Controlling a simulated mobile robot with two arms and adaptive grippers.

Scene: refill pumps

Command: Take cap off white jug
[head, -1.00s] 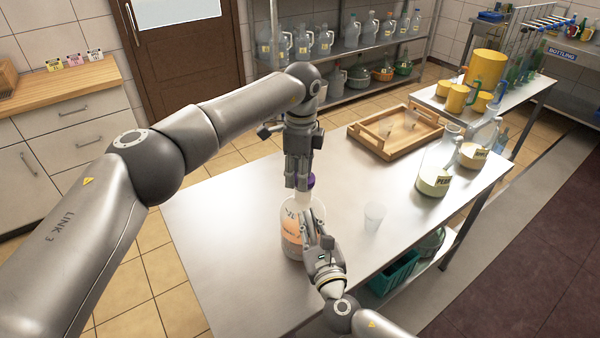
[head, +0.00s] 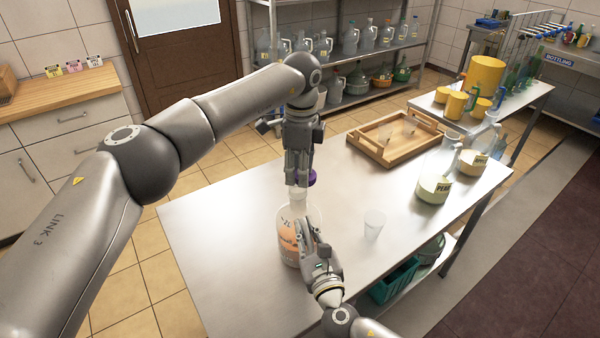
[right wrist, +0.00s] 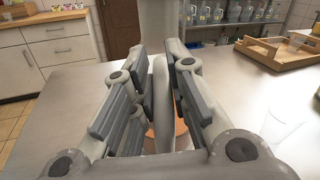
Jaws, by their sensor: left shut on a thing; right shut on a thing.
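The whitish translucent jug (head: 286,246), with orange contents, stands upright on the steel table, its bare neck (head: 298,200) pointing up. My left gripper (head: 298,182) is just above the neck, shut on the purple cap (head: 312,178), of which only the right part shows. The cap is apart from the neck. My right gripper (head: 304,232) is shut on the jug's handle at its near right side. In the right wrist view the pale handle (right wrist: 163,100) stands between the fingers; most of the jug's body is hidden.
A clear cup (head: 374,225) stands on the steel table (head: 220,240) right of the jug. The table's left part is bare. Shelves of jugs stand behind.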

